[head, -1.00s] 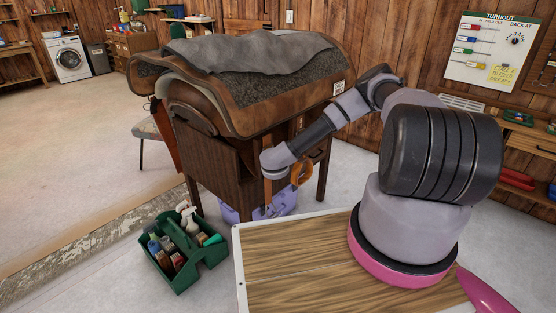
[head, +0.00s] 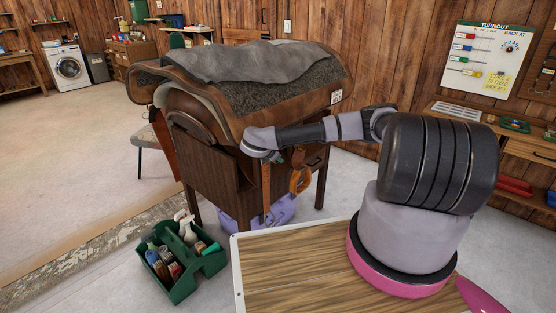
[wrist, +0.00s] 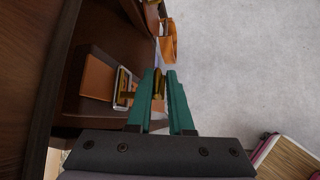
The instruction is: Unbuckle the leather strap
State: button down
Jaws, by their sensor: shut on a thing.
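The tan leather strap (wrist: 97,78) lies against dark wood in the wrist view, with a silver-framed buckle (wrist: 121,90) and brass-coloured metal at its end. In the head view a tan strap length (head: 266,187) hangs below my wrist at the front of the saddle stand. My gripper (wrist: 160,80) has teal fingers closed on a thin yellow-brown piece just right of the buckle. It looks like part of the strap, but its edges are hard to make out. In the head view my gripper (head: 277,157) is small and partly hidden by my wrist.
The wooden stand (head: 205,165) bears a saddle (head: 240,115) with a grey cloth. An orange loop (head: 300,180) hangs to the right. A purple container (head: 280,210) sits below, and a green caddy (head: 185,285) of bottles stands front left.

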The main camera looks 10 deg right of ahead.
jog(key=shift+w+a+r, duration=0.15)
jog(key=shift+w+r, duration=0.15)
jog(key=shift+r, duration=0.05)
jog(key=c, duration=1)
grip_release()
jog(key=shift+c, duration=0.2)
jog(key=shift+o, duration=0.4)
jog(key=shift+f, duration=0.2)
jog(key=shift+s, duration=0.1)
jog(key=v, duration=1)
jog(key=shift+s+a+r, duration=0.2)
jog(key=shift+s, duration=0.05)
jog(key=shift+s+a, duration=0.1)
